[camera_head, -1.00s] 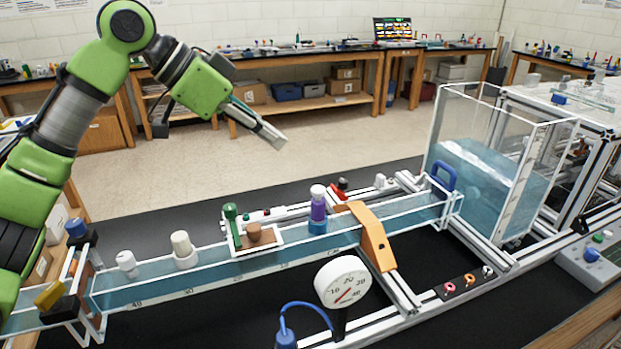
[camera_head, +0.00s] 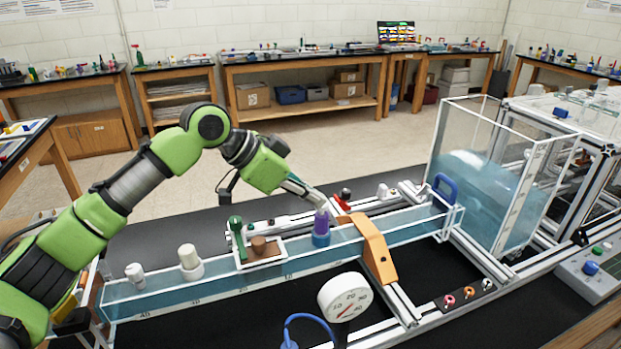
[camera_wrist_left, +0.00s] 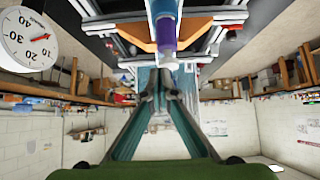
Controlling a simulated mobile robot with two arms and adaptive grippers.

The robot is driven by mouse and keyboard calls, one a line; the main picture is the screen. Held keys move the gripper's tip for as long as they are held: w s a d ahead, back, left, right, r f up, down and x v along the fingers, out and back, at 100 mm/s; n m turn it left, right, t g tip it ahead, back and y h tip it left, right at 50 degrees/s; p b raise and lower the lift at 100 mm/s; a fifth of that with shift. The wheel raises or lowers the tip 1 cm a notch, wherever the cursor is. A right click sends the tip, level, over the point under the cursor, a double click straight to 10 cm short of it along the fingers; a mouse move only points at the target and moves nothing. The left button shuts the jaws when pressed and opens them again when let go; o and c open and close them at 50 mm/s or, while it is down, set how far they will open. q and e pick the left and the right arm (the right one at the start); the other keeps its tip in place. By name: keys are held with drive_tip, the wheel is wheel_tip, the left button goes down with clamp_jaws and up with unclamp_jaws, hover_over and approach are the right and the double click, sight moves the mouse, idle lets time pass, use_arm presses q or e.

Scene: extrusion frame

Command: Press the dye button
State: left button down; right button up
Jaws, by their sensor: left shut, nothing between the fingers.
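The dye dispenser is a small upright cylinder with a purple middle (camera_head: 321,223) and a blue base, standing on the long clear water channel (camera_head: 220,285). It also shows in the left wrist view as a purple cylinder (camera_wrist_left: 166,30) with a pale cap (camera_wrist_left: 168,62). My left gripper (camera_head: 321,203) is shut and empty, its tips right at the top of the dispenser and hiding the cap in the head view. In the left wrist view the closed tips (camera_wrist_left: 165,78) point at the pale cap. I cannot tell whether they touch it. My right gripper is not in view.
An orange arch (camera_head: 374,248) spans the channel just right of the dispenser. A round dial gauge (camera_head: 345,297) stands in front. A green-handled part (camera_head: 237,235) and white knobs (camera_head: 189,258) sit to the left. A clear water tank (camera_head: 487,180) stands at the right.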

use_arm(q)
drive_tip(key=shift+d+f, duration=0.1)
drive_tip(key=shift+f, duration=0.05)
drive_tip(key=shift+f+p, duration=0.3)
drive_tip(key=shift+f, duration=0.7)
